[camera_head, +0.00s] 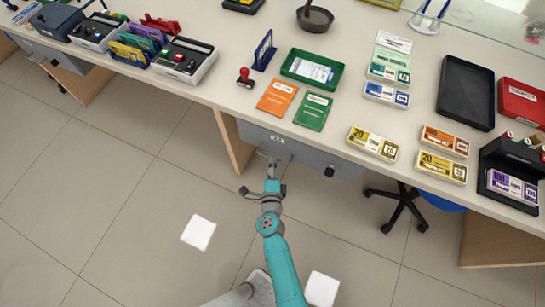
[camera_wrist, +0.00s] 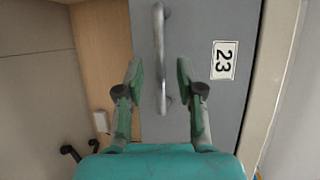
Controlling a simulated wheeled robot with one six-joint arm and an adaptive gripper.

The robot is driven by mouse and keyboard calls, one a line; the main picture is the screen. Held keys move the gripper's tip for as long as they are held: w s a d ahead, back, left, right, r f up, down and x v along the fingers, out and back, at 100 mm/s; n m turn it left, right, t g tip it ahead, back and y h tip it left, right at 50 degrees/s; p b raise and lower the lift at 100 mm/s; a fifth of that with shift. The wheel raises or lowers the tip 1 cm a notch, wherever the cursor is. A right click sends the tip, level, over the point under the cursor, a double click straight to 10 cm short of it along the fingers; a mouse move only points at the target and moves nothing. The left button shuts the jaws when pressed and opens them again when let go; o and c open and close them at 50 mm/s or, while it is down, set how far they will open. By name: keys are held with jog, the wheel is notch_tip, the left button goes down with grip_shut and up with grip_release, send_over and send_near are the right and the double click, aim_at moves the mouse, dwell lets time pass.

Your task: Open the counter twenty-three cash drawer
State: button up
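The grey drawer (camera_head: 310,158) sits under the counter's front edge and looks shut. Its white label (camera_wrist: 224,60) reads 23 and appears turned sideways in the wrist view. A metal bar handle (camera_wrist: 159,25) runs up the drawer front in that view. My gripper (camera_wrist: 159,82) is open, with one green-padded finger on each side of the handle's lower end. Gaps show between both fingers and the bar. In the head view my gripper (camera_head: 272,167) is at the drawer front, below the label, and the handle is hard to make out there.
The counter top (camera_head: 225,85) above holds an orange booklet (camera_head: 276,98), a green booklet (camera_head: 313,111), banknote bundles and trays. A wooden panel (camera_head: 233,143) stands left of the drawer. An office chair (camera_head: 404,207) is at the right. Floor in front is open.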

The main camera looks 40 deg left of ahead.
jog(key=shift+x, duration=1.55)
grip_shut()
